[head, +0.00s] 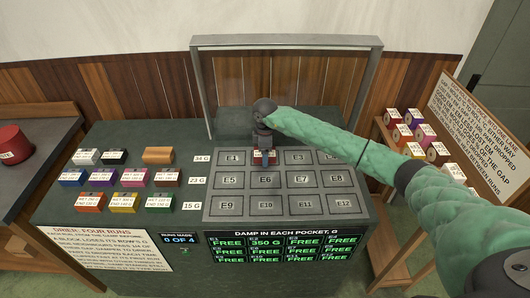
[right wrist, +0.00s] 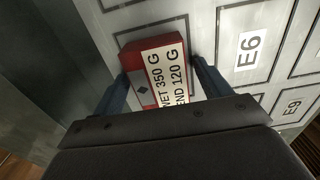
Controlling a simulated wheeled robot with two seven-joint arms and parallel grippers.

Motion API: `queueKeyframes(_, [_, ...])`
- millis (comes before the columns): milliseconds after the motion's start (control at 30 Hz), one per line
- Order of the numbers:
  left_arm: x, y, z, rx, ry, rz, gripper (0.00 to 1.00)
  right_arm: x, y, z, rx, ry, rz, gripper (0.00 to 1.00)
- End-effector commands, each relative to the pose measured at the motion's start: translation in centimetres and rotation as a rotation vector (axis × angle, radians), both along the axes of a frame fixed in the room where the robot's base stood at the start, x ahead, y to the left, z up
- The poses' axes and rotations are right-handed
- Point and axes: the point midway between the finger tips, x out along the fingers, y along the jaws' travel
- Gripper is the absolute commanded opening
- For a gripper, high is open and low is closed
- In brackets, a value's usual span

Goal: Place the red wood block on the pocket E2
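The red wood block (right wrist: 133,59) is between the two fingers of my right gripper (right wrist: 160,75), which touch its sides. Its white label, partly covered by the gripper body, reads 350 G and 120 G. In the head view the red block (head: 264,160) is in the top row of the pocket panel (head: 209,213), at pocket E2, between the E1 and E3 labels. My right gripper (head: 263,143) points down over it there. The E2 label itself is hidden. My left gripper is in neither view.
Several coloured blocks stand in rows on the left of the bench (head: 110,135). The display (head: 285,246) shows 350 G for one pocket and FREE for the others.

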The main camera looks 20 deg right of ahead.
Motion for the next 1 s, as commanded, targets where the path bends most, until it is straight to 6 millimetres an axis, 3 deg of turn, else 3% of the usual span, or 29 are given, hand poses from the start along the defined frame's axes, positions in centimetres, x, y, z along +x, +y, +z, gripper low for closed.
queueKeyframes(400, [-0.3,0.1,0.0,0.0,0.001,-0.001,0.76,0.0,0.0,0.4,0.0,0.0,0.0,0.76])
queueKeyframes(567, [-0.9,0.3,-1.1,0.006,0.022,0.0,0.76,0.0,0.0,1.1,0.0,-0.001,0.001,0.76])
queueKeyframes(1000, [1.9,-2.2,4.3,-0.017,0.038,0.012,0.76,0.1,0.0,6.1,0.001,-0.003,0.001,0.76])
